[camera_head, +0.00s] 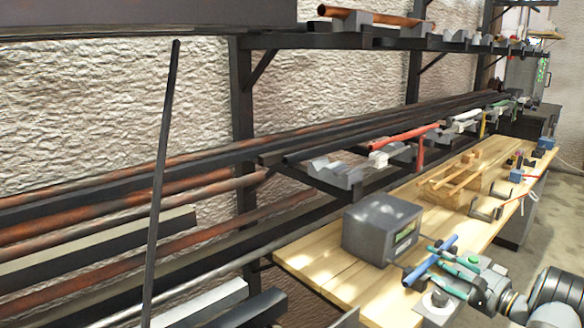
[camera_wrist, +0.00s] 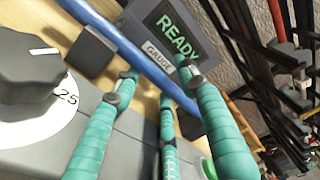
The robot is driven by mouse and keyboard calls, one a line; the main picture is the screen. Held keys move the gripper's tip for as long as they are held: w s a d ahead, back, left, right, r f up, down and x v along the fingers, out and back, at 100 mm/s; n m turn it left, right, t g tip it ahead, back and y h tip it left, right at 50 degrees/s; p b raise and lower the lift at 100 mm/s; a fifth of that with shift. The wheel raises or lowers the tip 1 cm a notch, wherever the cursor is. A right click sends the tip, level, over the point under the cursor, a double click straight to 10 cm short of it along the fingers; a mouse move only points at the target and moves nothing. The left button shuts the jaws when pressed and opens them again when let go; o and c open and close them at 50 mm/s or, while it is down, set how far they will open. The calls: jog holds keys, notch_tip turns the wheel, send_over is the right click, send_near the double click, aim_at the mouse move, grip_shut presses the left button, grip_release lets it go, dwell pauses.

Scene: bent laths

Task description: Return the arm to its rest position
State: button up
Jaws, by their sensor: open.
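My gripper (camera_head: 434,262) has teal-wrapped fingers and is at the near right of the wooden bench (camera_head: 330,285), low over a grey device. In the wrist view, my gripper (camera_wrist: 158,88) has its fingers spread, with nothing held between them. A blue rod (camera_head: 418,273) lies just beyond the fingertips, and it also crosses the wrist view (camera_wrist: 125,45) diagonally beside dark blocks. I cannot tell whether a fingertip touches it. The rest of my arm is at the lower right of the head view.
A grey box (camera_head: 372,228) stands left of the gripper; its screen (camera_wrist: 172,35) reads READY. A black knob (camera_wrist: 22,75) on a white dial is near the fingers. Wooden pieces (camera_head: 460,182) and brackets lie farther along. Racks of long bars (camera_head: 90,228) run along the wall.

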jog(key=shift+w+a, duration=0.25)
jog(key=shift+w, duration=0.15)
jog(key=shift+d, duration=0.1)
